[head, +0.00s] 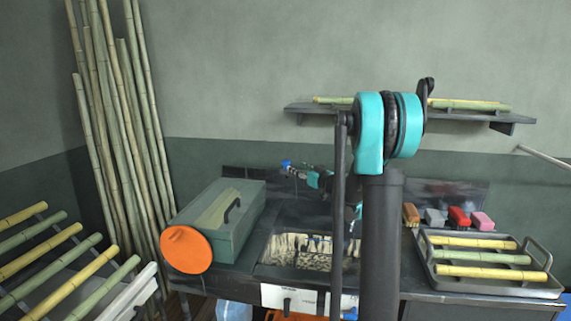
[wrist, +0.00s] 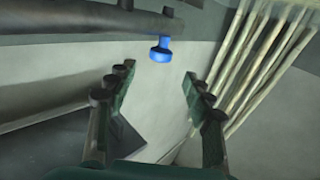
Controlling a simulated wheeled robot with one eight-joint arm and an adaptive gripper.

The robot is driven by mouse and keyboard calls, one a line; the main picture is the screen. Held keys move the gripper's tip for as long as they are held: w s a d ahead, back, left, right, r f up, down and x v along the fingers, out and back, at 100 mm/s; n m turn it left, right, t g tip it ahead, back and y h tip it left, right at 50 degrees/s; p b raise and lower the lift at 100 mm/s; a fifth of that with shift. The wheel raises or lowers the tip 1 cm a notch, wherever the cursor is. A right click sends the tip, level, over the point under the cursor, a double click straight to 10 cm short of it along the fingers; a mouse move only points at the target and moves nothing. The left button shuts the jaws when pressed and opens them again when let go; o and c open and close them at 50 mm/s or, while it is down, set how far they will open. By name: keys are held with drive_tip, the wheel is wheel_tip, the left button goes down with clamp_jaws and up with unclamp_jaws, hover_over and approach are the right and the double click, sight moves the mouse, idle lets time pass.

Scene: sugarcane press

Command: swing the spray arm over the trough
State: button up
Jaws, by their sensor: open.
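The spray arm shows in the wrist view as a dark pipe (wrist: 85,28) across the upper left, with a blue knob (wrist: 160,50) hanging below it near its right end. The blue knob (head: 286,163) also shows small at the back of the counter in the head view. My gripper (wrist: 159,76) is open and empty, its fingers on either side of the view. The knob appears just beyond the fingertips, between them and apart from them. In the head view my gripper (head: 299,172) is small, beside the knob. The trough (head: 298,258) has a pale, mottled inside; my arm hides its right part.
A green box (head: 222,225) with an orange round end (head: 186,249) stands left of the trough. A tray of cane pieces (head: 492,284) and several brushes (head: 459,217) are at right. Tall canes (head: 118,120) lean at left. A wall shelf (head: 460,115) holds more cane.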

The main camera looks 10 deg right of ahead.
sight(288, 163)
drive_tip(key=x, duration=0.9)
drive_tip(key=shift+w+a, duration=0.2)
drive_tip(key=shift+w, duration=0.05)
clamp_jaws()
